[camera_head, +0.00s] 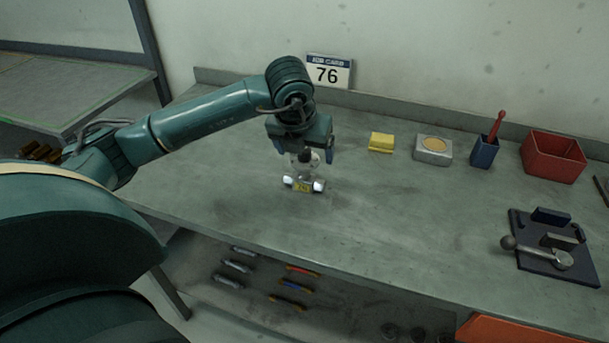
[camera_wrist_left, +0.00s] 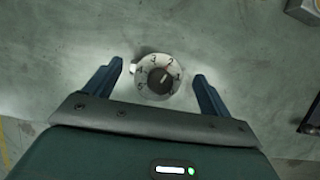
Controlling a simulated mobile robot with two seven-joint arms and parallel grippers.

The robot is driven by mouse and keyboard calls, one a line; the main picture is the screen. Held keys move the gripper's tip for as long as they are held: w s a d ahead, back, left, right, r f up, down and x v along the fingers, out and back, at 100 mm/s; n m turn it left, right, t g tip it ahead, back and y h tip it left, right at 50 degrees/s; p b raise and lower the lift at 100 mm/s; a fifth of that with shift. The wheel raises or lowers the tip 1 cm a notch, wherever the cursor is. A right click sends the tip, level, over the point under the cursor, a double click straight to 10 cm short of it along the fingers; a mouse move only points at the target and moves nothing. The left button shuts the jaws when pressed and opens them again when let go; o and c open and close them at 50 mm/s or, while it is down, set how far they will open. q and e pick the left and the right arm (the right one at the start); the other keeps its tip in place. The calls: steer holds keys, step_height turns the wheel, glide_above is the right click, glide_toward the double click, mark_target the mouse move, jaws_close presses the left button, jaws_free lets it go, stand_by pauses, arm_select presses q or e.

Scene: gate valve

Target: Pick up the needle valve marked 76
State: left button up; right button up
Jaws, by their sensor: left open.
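The needle valve (camera_head: 304,184) stands on the grey workbench with a yellow tag reading 76 on its front and bright metal ends. Its round numbered dial with a dark knob (camera_wrist_left: 159,80) shows from above in the left wrist view. My left gripper (camera_head: 305,152) is over the valve, pointing down, with its blue fingers spread on either side of the top. In the left wrist view the open fingers (camera_wrist_left: 158,82) flank the dial with a gap on both sides. My right gripper is not in view.
A job card (camera_head: 328,72) reading 76 stands at the back. A yellow block (camera_head: 381,142), a grey box (camera_head: 433,151), a blue cup (camera_head: 484,153), a red bin (camera_head: 552,157) and a dark fixture plate (camera_head: 570,273) stand to the right. The bench (camera_head: 400,215) around the valve is clear.

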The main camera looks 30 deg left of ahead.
arm_select(q)
steer(key=shift+f, duration=0.15)
steer(key=shift+w, duration=0.1)
jaws_close()
stand_by(0.8)
